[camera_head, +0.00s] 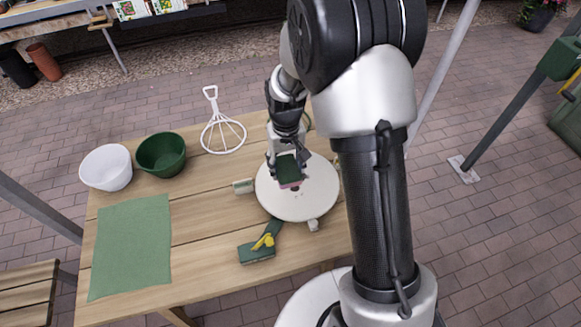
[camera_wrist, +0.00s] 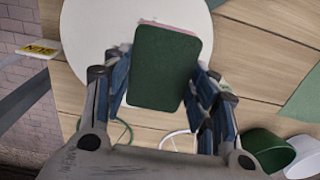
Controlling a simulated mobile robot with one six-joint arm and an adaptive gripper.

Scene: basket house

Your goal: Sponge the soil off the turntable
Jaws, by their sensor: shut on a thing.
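The turntable (camera_head: 318,190) is a round white disc on the wooden table; part of it also shows at the top of the wrist view (camera_wrist: 95,25). My gripper (camera_head: 287,163) is over the disc, shut on a sponge (camera_head: 289,170). The sponge is a dark green block with a pink side, and its green face fills the middle of the wrist view (camera_wrist: 163,65). A finger grips it on each side. I cannot tell whether the sponge touches the disc.
A green-and-yellow tool (camera_head: 258,249) lies in front of the turntable. A small pale block (camera_head: 243,186) is close at its left. A white wire frame (camera_head: 222,136), green bowl (camera_head: 161,154), white bowl (camera_head: 106,168) and green cloth (camera_head: 132,248) occupy the left of the table.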

